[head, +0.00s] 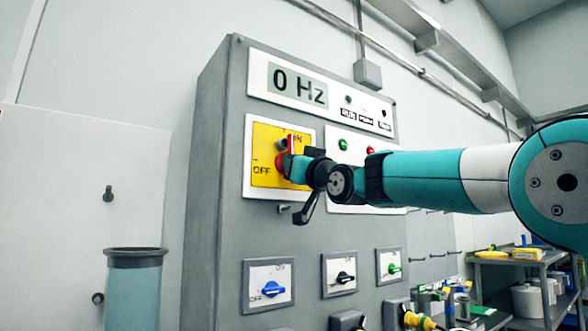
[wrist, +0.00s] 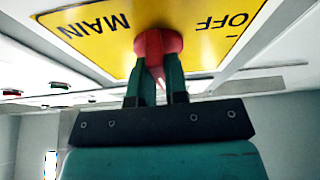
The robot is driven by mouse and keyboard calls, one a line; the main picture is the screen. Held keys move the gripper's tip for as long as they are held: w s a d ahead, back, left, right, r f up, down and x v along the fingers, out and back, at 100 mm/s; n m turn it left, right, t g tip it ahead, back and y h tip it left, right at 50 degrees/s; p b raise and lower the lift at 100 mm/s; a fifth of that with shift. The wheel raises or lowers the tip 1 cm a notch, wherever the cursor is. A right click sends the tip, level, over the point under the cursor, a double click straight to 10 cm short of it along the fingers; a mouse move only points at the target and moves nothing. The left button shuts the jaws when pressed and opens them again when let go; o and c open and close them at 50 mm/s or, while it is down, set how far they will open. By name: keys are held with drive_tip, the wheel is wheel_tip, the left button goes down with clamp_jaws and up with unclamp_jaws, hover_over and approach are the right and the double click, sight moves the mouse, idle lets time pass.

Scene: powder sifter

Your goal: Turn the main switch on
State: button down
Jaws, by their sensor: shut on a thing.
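The main switch is a red rotary knob (head: 284,163) on a yellow plate (head: 266,143) on the grey cabinet's front. OFF is printed at the plate's left and part of another label shows near its top. In the wrist view the red knob (wrist: 158,41) sits below the words MAIN and OFF on the yellow plate (wrist: 180,22). My gripper (head: 294,167) reaches in from the right. Its two teal fingers (wrist: 158,80) are shut on the knob's red grip, one on each side. The fingers cover part of the knob, and I cannot tell its exact setting.
The grey cabinet (head: 215,190) has a display (head: 298,86) reading 0 Hz. A green button (head: 343,144) and a red button (head: 370,150) are right of the switch. Blue (head: 272,289), black and green switches are below. A clear cylinder (head: 134,290) stands left; a cart stands right.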

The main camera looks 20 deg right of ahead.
drive_tip(key=shift+f+m, duration=0.1)
drive_tip(key=shift+m, duration=0.4)
drive_tip(key=c, duration=1.4)
unclamp_jaws()
drive_tip(key=b+v, duration=0.7)
drive_tip(key=v, duration=1)
drive_tip(key=shift+s+a, duration=0.15)
drive_tip(key=shift+s, duration=0.15)
